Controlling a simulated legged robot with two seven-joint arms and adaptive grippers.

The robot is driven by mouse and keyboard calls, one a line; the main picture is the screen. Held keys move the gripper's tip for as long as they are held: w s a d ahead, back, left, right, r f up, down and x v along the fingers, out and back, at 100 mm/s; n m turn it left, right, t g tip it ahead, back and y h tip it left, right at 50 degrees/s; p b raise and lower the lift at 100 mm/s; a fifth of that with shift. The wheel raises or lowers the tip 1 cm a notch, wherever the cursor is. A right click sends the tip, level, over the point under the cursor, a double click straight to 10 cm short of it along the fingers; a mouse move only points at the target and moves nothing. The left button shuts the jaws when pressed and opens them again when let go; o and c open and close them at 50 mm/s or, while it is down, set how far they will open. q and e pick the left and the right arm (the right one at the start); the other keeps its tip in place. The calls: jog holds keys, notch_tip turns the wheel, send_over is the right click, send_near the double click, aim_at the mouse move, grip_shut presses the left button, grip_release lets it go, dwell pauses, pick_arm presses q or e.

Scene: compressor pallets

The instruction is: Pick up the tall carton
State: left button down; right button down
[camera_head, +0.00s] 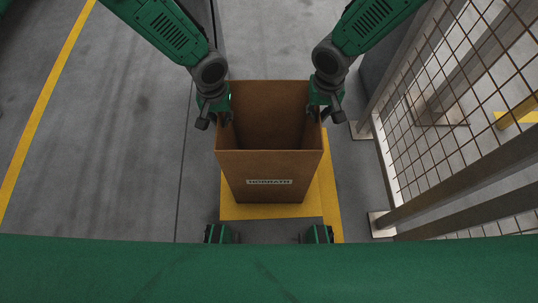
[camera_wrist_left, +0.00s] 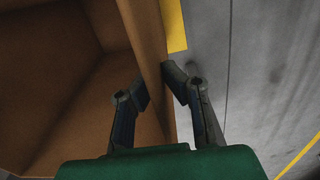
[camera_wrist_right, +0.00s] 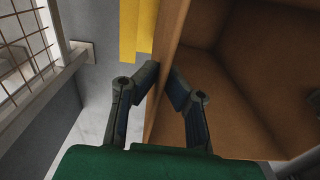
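The tall carton (camera_head: 270,175) is brown, open at the top, and looks empty. It stands upright over a yellow floor marking, with a white printed label on its near face. My left gripper (camera_head: 220,118) is at the carton's left rim. In the left wrist view its fingers (camera_wrist_left: 158,85) lie on both sides of the wall, closed against it. My right gripper (camera_head: 319,113) is at the right rim. In the right wrist view its fingers (camera_wrist_right: 163,82) pinch the right wall from inside and outside. The carton's underside is hidden.
A wire mesh fence (camera_head: 455,110) with metal posts and foot plates stands close on the right. The grey floor on the left (camera_head: 105,140) is open, with a yellow line (camera_head: 45,95) further left. My own green body fills the bottom edge.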

pick_arm(q)
jog(key=shift+d, duration=0.15)
pick_arm(e)
jog(key=shift+d, duration=0.15)
pick_arm(q)
jog(key=shift+d+r, duration=0.1)
pick_arm(e)
jog(key=shift+d, duration=0.1)
